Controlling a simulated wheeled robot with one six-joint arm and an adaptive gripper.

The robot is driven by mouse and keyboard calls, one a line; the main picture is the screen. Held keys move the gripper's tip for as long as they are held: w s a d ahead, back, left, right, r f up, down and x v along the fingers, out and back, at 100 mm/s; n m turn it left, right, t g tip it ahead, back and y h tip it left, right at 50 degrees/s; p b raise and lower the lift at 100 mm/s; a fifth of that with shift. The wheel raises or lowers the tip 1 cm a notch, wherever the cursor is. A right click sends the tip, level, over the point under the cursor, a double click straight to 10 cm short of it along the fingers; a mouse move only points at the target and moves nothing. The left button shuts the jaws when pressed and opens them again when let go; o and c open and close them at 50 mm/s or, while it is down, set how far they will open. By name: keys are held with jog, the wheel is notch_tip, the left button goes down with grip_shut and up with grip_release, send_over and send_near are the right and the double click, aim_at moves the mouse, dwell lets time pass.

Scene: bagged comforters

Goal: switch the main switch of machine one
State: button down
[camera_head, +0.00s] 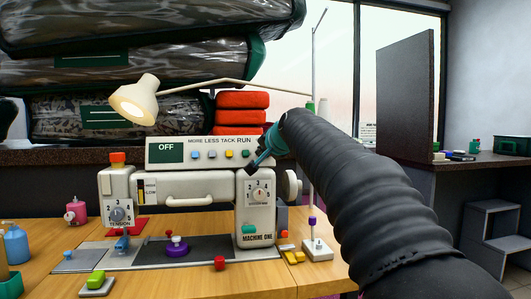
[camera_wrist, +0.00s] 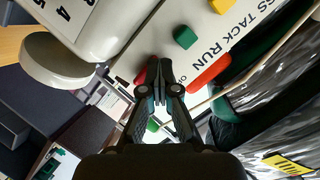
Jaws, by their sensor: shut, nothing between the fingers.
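Machine one (camera_head: 255,215) is a cream sewing machine on the wooden table. Its top panel (camera_head: 205,144) has an "OFF" display (camera_head: 167,152) and a row of coloured buttons. In the wrist view, a dark red part (camera_wrist: 151,70), seemingly a switch, sits at the panel's end near small lettering that seems to begin "O". My gripper (camera_head: 254,168) is shut and empty at the panel's right end. In the wrist view its fingertips (camera_wrist: 160,66) overlap the dark red part; I cannot tell if they touch it. In the head view my gripper and arm hide that part.
A handwheel (camera_head: 291,186) sticks out on the machine's right side. A cream lamp (camera_head: 137,100) and red cushions (camera_head: 242,100) stand behind, with bagged comforters (camera_head: 140,70) stacked at the left. A thread stand (camera_head: 317,246) is at the right. Buttons and bottles dot the table.

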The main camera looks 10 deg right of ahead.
jog(key=shift+f, duration=0.15)
jog(key=b+v, duration=0.1)
jog(key=v, duration=0.3)
jog(key=shift+s+d, duration=0.15)
jog(key=shift+s, duration=0.2)
jog(key=shift+s+r, duration=0.1)
jog(key=shift+r, duration=0.1)
jog(key=v, duration=1.1)
jog(key=s+d+f+n+g+h, duration=0.1)
jog(key=s+f+n+g, duration=0.15)
jog(key=f, duration=0.75)
jog(key=s+f+n+g, duration=0.1)
jog(key=s+f+g, duration=0.15)
jog(key=f, duration=0.75)
jog(key=s+a+f+n+g, duration=0.1)
jog(key=s+f+n, duration=0.1)
jog(key=s+f, duration=0.9)
jog(key=s+a+f+n+g+h, duration=0.1)
jog(key=s+f+n+g, duration=0.1)
jog(key=s+f, duration=0.9)
jog(key=shift+s+a+g, duration=0.3)
jog(key=shift+a, duration=0.1)
